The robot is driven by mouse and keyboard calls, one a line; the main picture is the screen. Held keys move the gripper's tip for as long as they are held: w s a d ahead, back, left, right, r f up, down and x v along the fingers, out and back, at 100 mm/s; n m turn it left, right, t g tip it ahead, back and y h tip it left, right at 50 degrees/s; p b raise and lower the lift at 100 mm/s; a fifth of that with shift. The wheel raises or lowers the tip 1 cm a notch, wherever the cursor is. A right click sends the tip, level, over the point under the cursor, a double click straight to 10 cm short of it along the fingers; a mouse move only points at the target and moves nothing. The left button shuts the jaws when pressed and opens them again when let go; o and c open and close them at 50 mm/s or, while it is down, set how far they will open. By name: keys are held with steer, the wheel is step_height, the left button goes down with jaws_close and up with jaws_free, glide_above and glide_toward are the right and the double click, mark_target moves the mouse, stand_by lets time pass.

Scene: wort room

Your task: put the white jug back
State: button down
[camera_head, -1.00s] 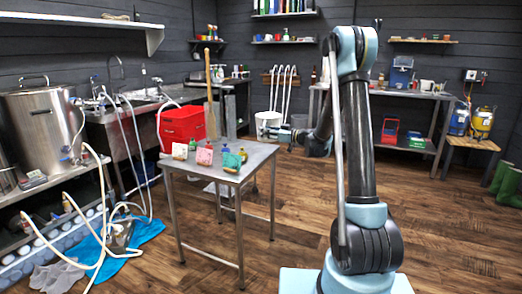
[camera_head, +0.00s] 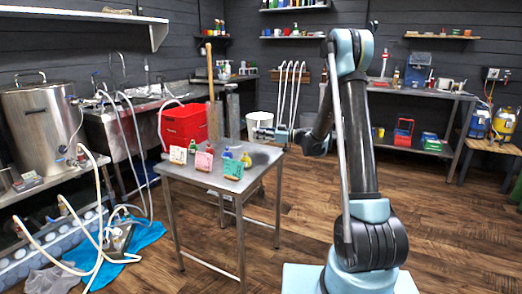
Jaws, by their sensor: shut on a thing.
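The white jug (camera_head: 260,120) shows in the head view as a plain pale vessel above the back right corner of the small steel table (camera_head: 205,178). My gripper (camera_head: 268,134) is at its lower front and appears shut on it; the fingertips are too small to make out. The jug looks upright, and its lower part is partly hidden by the gripper. A dark soft patch like a shadow lies on the tabletop below. On the table stand a whitish card (camera_head: 178,155), a pink card (camera_head: 204,161) and a green card (camera_head: 233,169), with small bottles behind them.
A red crate (camera_head: 184,125) stands behind the table's left side. A steel kettle (camera_head: 40,128) and hoses are at the left. A rack of white hooked tubes (camera_head: 293,90) is behind the gripper. The table's right back part and the floor to its right are clear.

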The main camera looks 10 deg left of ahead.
steer(key=shift+w+d+f, duration=0.1)
steer(key=shift+d+f, duration=0.05)
steer(key=shift+f, duration=0.55)
steer(key=shift+w+d+f, duration=0.1)
steer(key=shift+d+f, duration=0.05)
steer(key=shift+f, duration=0.55)
steer(key=shift+s+f, duration=0.1)
steer(key=shift+f, duration=1.95)
steer(key=c, duration=1.6)
jaws_free()
steer(key=shift+c, duration=0.2)
